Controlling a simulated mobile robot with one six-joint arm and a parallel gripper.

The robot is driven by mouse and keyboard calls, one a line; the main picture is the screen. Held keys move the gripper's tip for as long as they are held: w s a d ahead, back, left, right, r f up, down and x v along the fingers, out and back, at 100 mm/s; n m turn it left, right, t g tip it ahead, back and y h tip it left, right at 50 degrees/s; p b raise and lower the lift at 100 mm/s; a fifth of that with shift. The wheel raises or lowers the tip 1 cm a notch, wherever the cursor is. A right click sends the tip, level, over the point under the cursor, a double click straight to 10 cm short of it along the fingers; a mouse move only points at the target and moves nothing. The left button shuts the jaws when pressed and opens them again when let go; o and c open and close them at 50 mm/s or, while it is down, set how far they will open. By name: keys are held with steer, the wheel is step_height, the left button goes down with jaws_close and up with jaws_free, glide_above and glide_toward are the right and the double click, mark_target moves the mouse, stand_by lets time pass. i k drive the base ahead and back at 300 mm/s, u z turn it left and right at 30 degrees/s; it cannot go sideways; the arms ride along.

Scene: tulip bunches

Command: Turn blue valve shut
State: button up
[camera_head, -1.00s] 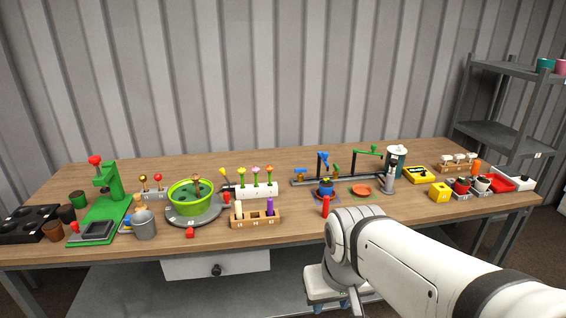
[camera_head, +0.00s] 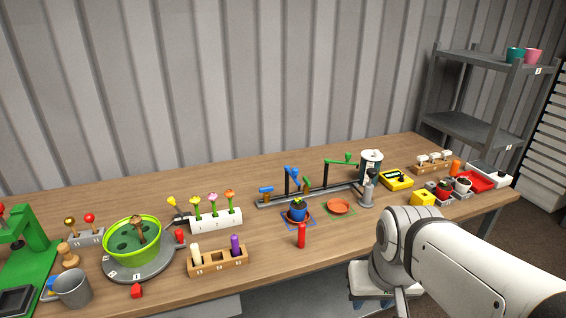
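A blue valve (camera_head: 292,172) stands on a dark post on the grey rail (camera_head: 330,193) near the middle of the table. The rail also has a green valve-like piece (camera_head: 347,160) on a taller post and a small blue-and-orange piece (camera_head: 265,193) at its left end. The white arm at lower right is mine. My gripper (camera_head: 376,292) is low beside the table's front edge, well apart from the valve and mostly hidden by the arm.
A red bottle (camera_head: 301,236) stands in front of the pot. A wooden rack (camera_head: 217,263) and green bowl (camera_head: 131,241) are at left. Bare table lies behind the rail.

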mark_target(265, 190)
steer(key=u, duration=0.1)
steer(key=i, duration=1)
steer(key=u, duration=0.6)
